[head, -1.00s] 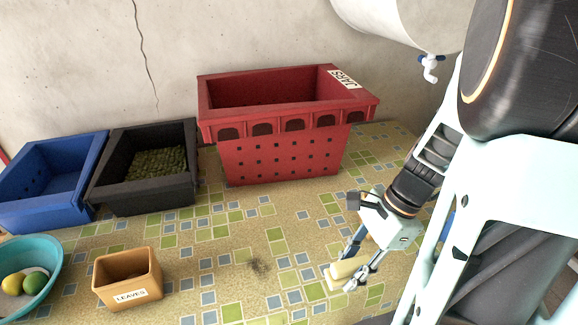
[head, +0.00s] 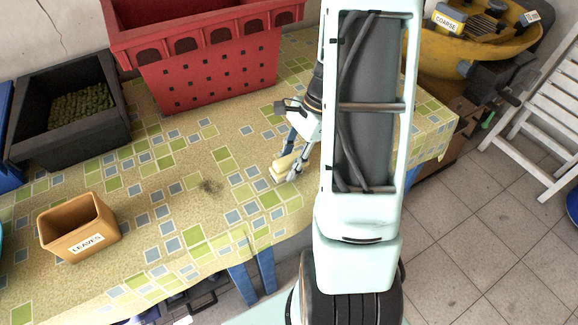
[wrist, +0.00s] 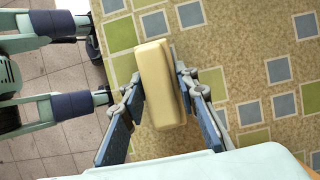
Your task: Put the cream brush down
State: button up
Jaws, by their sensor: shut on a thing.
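The cream brush (head: 283,167) is a small pale block held low over the tiled-pattern tablecloth, near the table's front edge. In the wrist view the brush (wrist: 161,88) lies lengthwise between the two fingers, its smooth cream face toward the camera. My gripper (wrist: 160,78) is shut on it, one finger along each long side. In the head view my gripper (head: 291,162) points down at the table and partly covers the brush. I cannot tell whether the brush touches the cloth.
The table (head: 180,180) is clear around the brush. A red crate (head: 215,75) stands behind, a black crate (head: 70,115) at the left, and a tan LEAVES box (head: 79,228) at front left. A yellow tub (head: 430,60) and a white slatted chair (head: 535,120) are at the right.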

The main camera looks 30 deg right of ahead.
jog(key=shift+f, duration=0.45)
jog(key=shift+s+f+b, duration=0.15)
jog(key=shift+f+b, duration=0.25)
jog(key=shift+f, duration=0.2)
jog(key=o, duration=1.2)
jog(key=shift+f, duration=0.15)
jog(key=shift+d, duration=0.1)
jog(key=v, duration=0.4)
jog(key=p+v, duration=0.1)
jog(key=v, duration=0.4)
jog(key=p+v, duration=0.1)
jog(key=v, duration=0.3)
jog(key=shift+a+r, duration=0.3)
jog(key=shift+a, duration=0.05)
